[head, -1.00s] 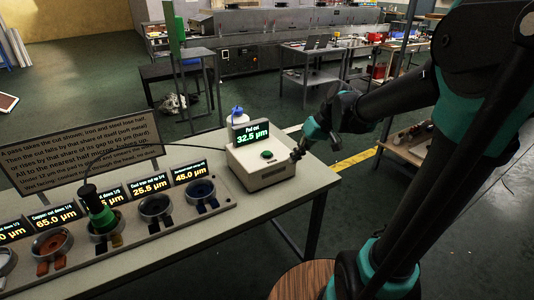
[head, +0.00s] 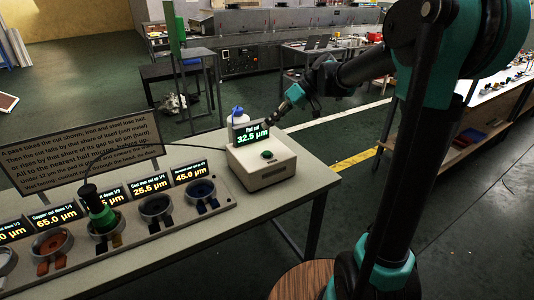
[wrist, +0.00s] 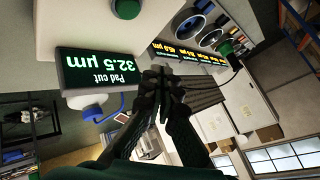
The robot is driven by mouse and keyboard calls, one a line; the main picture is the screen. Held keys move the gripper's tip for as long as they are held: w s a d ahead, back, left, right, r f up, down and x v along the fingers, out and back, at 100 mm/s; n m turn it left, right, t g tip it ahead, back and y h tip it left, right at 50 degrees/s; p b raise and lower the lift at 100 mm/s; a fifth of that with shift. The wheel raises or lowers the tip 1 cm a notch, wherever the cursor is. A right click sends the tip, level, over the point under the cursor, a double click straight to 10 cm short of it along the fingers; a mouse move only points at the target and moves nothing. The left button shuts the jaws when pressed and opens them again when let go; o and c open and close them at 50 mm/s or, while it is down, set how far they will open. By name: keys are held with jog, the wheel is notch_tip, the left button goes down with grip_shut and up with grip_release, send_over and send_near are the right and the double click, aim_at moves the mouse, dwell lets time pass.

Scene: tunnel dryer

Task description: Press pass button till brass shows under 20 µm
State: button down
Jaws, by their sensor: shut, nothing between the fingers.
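The pass button (head: 267,155) is a green round knob on top of a white box (head: 262,177). The box's display (head: 252,136) reads "Pad cut 32.5 µm"; it also appears upside down in the wrist view (wrist: 97,68). My gripper (head: 270,121) is shut and empty. It is raised near the display's upper right corner, above and apart from the button. The display behind this dish is partly hidden by the pad and cable; only "5 µm" is legible.
Other dishes with copper-coloured (head: 51,246) and dark blue (head: 201,190) contents line the rack, with displays reading 65.0, 25.5 and 45.0 µm. A text sign (head: 85,152) stands behind. A white bottle (head: 238,120) stands behind the box. The front tabletop (head: 190,240) is clear.

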aim_at(269, 152)
jog(key=shift+f, duration=3.85)
jog(key=shift+f, duration=0.1)
jog(key=shift+f, duration=0.3)
jog(key=shift+f, duration=0.5)
jog(key=shift+r, duration=0.95)
jog(key=shift+r, duration=2.5)
